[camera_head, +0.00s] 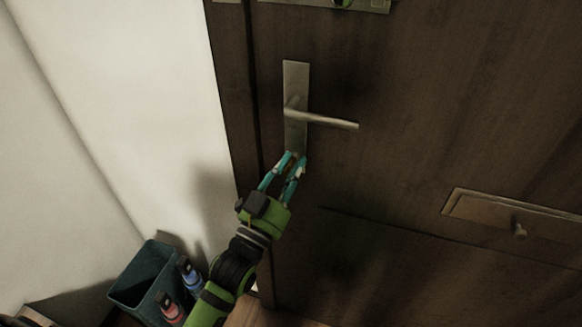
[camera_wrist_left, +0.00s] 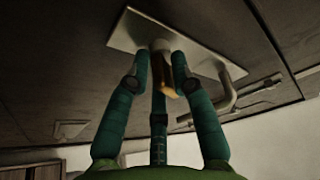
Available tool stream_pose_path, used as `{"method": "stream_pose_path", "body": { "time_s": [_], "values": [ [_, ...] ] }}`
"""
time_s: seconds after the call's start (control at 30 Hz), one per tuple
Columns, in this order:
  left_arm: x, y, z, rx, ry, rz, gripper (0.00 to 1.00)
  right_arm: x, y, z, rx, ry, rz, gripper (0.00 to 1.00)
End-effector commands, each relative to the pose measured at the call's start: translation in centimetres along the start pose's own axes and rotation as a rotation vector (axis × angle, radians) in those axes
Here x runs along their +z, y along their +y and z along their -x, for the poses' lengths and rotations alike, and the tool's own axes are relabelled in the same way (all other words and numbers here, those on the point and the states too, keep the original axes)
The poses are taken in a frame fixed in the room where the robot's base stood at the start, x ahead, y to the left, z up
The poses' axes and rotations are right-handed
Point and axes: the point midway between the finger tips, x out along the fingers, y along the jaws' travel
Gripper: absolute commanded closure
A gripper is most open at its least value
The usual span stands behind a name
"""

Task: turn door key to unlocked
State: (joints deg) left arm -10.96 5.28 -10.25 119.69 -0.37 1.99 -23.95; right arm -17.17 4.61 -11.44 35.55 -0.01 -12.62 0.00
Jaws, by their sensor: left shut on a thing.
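The dark wooden door (camera_head: 420,90) fills most of the head view. A metal plate (camera_head: 296,78) with a lever handle (camera_head: 332,121) is fixed near its left edge. My left gripper (camera_head: 296,158) reaches the lower end of the plate, below the lever. In the left wrist view, a brass-coloured key (camera_wrist_left: 165,80) is between my teal fingers, in front of the plate (camera_wrist_left: 122,42). The left gripper is shut on the key. The fingers partly hide the key and its keyhole, and its exact angle is hard to tell. The right gripper is out of view.
A dark bin (camera_head: 135,278) stands lower left, with a blue-labelled bottle (camera_head: 190,274) and a red-labelled bottle (camera_head: 172,309) by it. A metal panel with a small knob (camera_head: 520,231) is on the door at right. A white wall (camera_head: 130,90) borders the door.

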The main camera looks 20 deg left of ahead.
Motion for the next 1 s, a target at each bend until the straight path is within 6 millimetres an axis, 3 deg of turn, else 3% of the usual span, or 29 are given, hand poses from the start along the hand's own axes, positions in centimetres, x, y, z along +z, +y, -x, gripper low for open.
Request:
{"method": "stream_pose_path", "body": {
  "time_s": [0.5, 1.0],
  "values": [
    [-0.7, -0.6, -0.3, -0.156, 0.014, 0.346, 1.00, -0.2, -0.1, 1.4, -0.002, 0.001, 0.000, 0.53],
    [-0.7, -0.7, -0.3, -0.190, 0.018, 0.430, 1.00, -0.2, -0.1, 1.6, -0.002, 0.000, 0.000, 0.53]
  ]
}}
